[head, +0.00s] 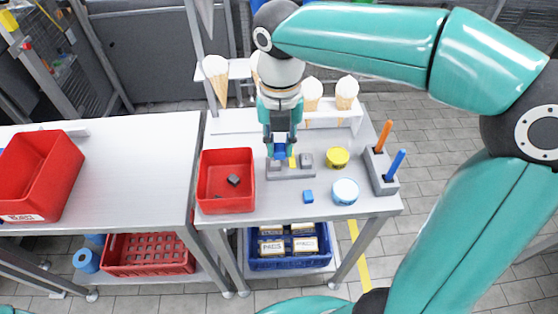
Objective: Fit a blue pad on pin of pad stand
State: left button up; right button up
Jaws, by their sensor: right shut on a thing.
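My right gripper (281,146) points down over the small table and is shut on a blue pad (280,153). The grey pad stand (291,174) is directly below the held pad. A small yellow piece and a grey block (306,159) show at the stand. I cannot tell whether the held pad touches the stand; its pin is hidden behind the gripper and pad. A second blue pad (308,197) lies on the table in front of the stand. My left gripper is not in view.
A red bin (226,207) with dark grey pieces stands left of the stand. Yellow (338,157) and light-blue (345,191) round containers are to its right, then a grey holder (380,170) with orange and blue handles. Ice-cream cones (346,92) stand in a rack behind.

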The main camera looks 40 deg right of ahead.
aim_at(280, 147)
notch_tip(280, 147, up, 2)
jog(key=shift+r+p, duration=0.25)
jog(key=shift+p, duration=0.1)
jog(key=shift+r+p, duration=2.1)
jog(key=shift+r, duration=0.05)
